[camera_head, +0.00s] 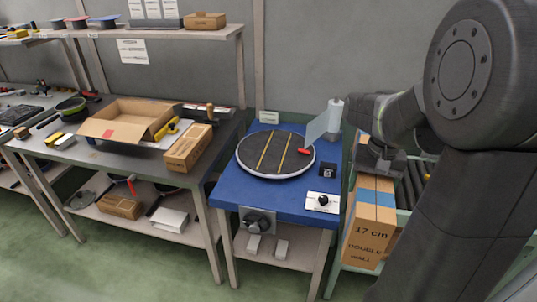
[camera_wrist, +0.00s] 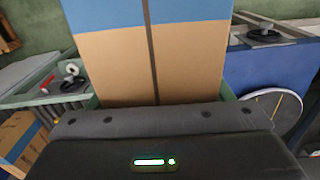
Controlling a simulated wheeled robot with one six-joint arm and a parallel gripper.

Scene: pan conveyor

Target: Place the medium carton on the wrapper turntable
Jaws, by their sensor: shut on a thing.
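The carton (camera_head: 368,222) is brown cardboard with a blue band and the print "17 cm double wall". It stands upright in front of the roller conveyor, right of the blue table. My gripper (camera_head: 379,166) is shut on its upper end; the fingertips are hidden. In the wrist view the carton (camera_wrist: 155,65) fills the middle, beyond the dark gripper body. The wrapper turntable (camera_head: 262,168) is a dark disc with a pale rim and yellow strips on the blue table, left of the carton. Its rim also shows at the right of the wrist view (camera_wrist: 298,104). Nothing stands on the disc.
The blue table (camera_head: 225,195) bears a film roll on a post (camera_head: 335,115), a small black box (camera_head: 327,170) and a white control plate (camera_head: 322,203) near the carton. A roller conveyor (camera_head: 409,187) lies behind my arm. A bench at left holds an open box (camera_head: 128,119).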

